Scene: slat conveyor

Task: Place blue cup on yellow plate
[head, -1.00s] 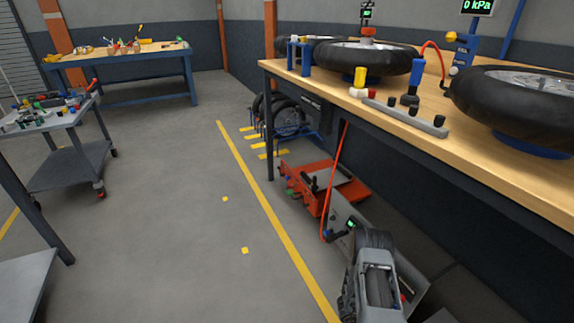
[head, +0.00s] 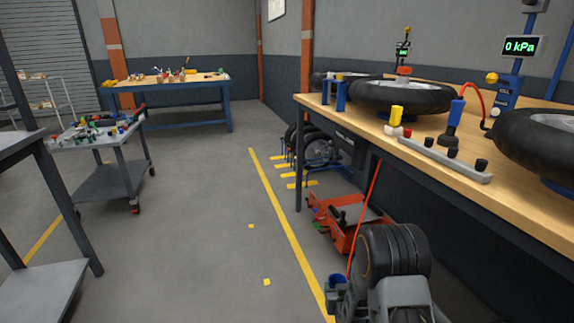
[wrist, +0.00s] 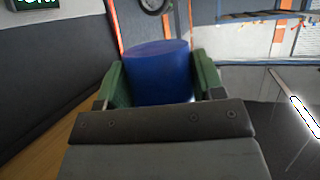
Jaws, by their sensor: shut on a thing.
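The blue cup (wrist: 158,75) sits between the two green finger pads of my gripper (wrist: 162,80) in the wrist view, and the pads press on it from both sides. In the head view a bit of the blue cup (head: 338,279) shows low in the middle, beside my dark arm. My gripper (head: 334,290) is mostly hidden there by the arm. The cup is held in the air above the floor. I cannot make out a yellow plate in either view.
A long wooden workbench (head: 449,175) with tyres (head: 402,97) and tools runs along the right. An orange-red machine (head: 345,222) stands beneath it. A loaded cart (head: 112,178) and a grey table (head: 40,290) stand left. A far bench (head: 172,92) is at the back. The middle floor is clear.

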